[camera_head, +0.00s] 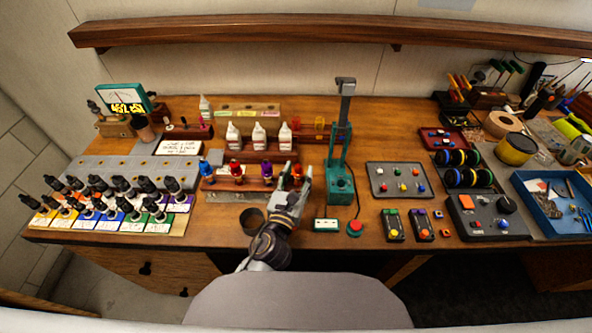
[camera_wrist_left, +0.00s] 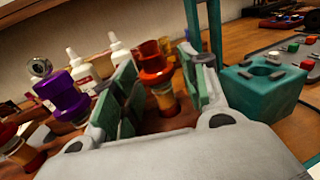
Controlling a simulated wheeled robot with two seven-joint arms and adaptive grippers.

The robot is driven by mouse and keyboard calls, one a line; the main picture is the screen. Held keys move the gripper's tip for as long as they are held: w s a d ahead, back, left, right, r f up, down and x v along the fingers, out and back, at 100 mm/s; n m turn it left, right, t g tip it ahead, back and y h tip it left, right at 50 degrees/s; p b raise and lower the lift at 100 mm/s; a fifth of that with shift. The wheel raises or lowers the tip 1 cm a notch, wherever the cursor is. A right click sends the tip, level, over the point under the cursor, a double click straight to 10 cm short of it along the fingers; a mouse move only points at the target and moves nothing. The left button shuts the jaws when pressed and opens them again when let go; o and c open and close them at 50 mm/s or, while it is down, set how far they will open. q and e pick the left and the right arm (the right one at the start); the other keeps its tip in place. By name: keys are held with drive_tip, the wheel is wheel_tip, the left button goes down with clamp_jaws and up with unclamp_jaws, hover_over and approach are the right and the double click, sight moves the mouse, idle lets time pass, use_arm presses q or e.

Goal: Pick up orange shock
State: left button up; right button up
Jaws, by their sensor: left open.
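The orange shock (camera_wrist_left: 152,65), with a red-orange collar and amber top, stands upright between the fingers of my left gripper (camera_wrist_left: 163,88) in the left wrist view. The gripper is open, with green pads on both sides of the shock and a gap showing. In the head view the orange shock (camera_head: 297,170) stands at the right end of the wooden rack (camera_head: 235,184), just beyond my left gripper (camera_head: 297,184). A purple shock (camera_head: 267,169) stands beside it, also in the left wrist view (camera_wrist_left: 62,96). My right gripper is not seen.
A teal press (camera_head: 340,182) stands close right of my left gripper, its base also in the wrist view (camera_wrist_left: 262,88). White bottles (camera_head: 259,137) stand behind the rack. A dark cup (camera_head: 252,221) stands left of my left arm. Blue and red shocks share the rack.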

use_arm(q)
drive_tip(key=shift+w, duration=0.25)
drive_tip(key=shift+s, duration=0.15)
drive_tip(key=shift+c, duration=0.6)
drive_tip(key=c, duration=0.8)
